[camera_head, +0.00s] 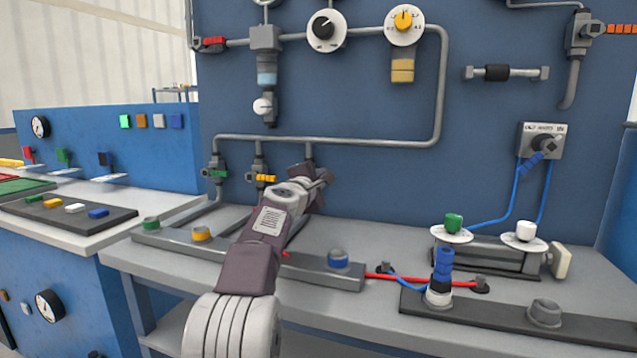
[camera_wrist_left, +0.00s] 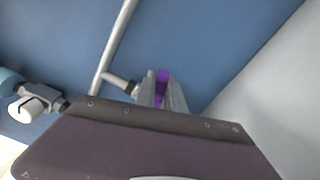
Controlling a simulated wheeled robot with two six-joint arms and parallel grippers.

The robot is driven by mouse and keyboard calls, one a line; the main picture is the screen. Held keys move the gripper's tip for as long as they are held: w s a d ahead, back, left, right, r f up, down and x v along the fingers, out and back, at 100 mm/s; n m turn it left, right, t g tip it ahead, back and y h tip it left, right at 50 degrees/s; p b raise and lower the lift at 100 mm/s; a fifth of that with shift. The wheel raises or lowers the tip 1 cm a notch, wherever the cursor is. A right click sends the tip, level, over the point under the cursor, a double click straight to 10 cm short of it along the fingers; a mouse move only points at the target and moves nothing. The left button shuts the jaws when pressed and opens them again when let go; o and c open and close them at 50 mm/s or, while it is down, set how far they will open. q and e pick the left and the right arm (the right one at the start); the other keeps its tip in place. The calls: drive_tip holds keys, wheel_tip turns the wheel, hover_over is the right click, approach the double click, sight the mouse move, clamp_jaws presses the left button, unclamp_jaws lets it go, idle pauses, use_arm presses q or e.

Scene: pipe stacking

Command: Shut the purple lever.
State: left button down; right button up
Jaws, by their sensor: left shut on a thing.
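The purple lever (camera_wrist_left: 162,88) shows in the left wrist view between the fingers of my left gripper (camera_wrist_left: 162,95). The fingers are shut on it. A grey pipe fitting (camera_wrist_left: 122,85) sits just left of the fingers, on a blue panel. In the head view my left gripper (camera_head: 322,178) is at the lower end of the third pipe branch, and it hides the purple lever. I cannot tell the lever's angle to its pipe. My right gripper is in neither view.
Left of my gripper, a yellow lever (camera_head: 265,178) and a green lever (camera_head: 216,173) sit on neighbouring pipe branches. Below is a grey bench (camera_head: 390,240) with a dark rail holding a blue cap (camera_head: 338,257). Blue fittings (camera_head: 443,265) stand farther right.

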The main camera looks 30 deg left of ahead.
use_arm(q)
drive_tip(key=shift+w+d+f+m+b, duration=0.1)
drive_tip(key=shift+f+m+b, duration=0.5)
drive_tip(key=shift+m, duration=0.35)
drive_tip(key=shift+d+f+m+b, duration=0.1)
drive_tip(key=shift+f+m+b, duration=0.3)
drive_tip(key=shift+m+b, duration=0.45)
drive_tip(key=c, duration=1.4)
unclamp_jaws()
drive_tip(key=shift+c, duration=0.2)
drive_tip(key=b+v, duration=0.2)
drive_tip(key=v, duration=0.7)
